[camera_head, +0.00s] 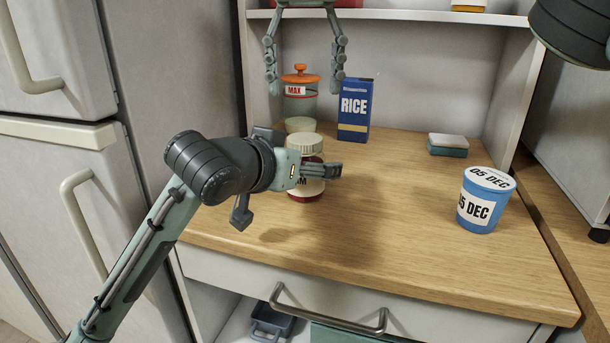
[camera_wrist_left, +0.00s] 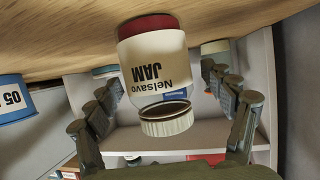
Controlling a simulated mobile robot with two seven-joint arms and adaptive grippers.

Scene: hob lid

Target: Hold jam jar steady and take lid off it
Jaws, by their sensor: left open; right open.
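The jam jar (camera_head: 307,186) stands upright on the wooden worktop, with its cream ribbed lid (camera_head: 305,143) on top. In the left wrist view the jar (camera_wrist_left: 155,65) appears upside down, its lid (camera_wrist_left: 167,125) lowest, with a dark band between label and lid. My left gripper (camera_head: 308,160) is open around the jar, one finger in front. In its wrist view the jar lies between the fingers (camera_wrist_left: 163,82), with gaps on both sides. My right gripper (camera_head: 305,80) is open and empty, pointing down above the worktop, higher in the picture than the lid.
Behind the jar stand a clear canister (camera_head: 300,105) with an orange lid and a blue rice box (camera_head: 354,110). A sponge (camera_head: 448,145) and a blue dated tub (camera_head: 477,212) are at the right. The worktop (camera_head: 400,220) between jar and tub is clear. A shelf (camera_head: 440,17) crosses above.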

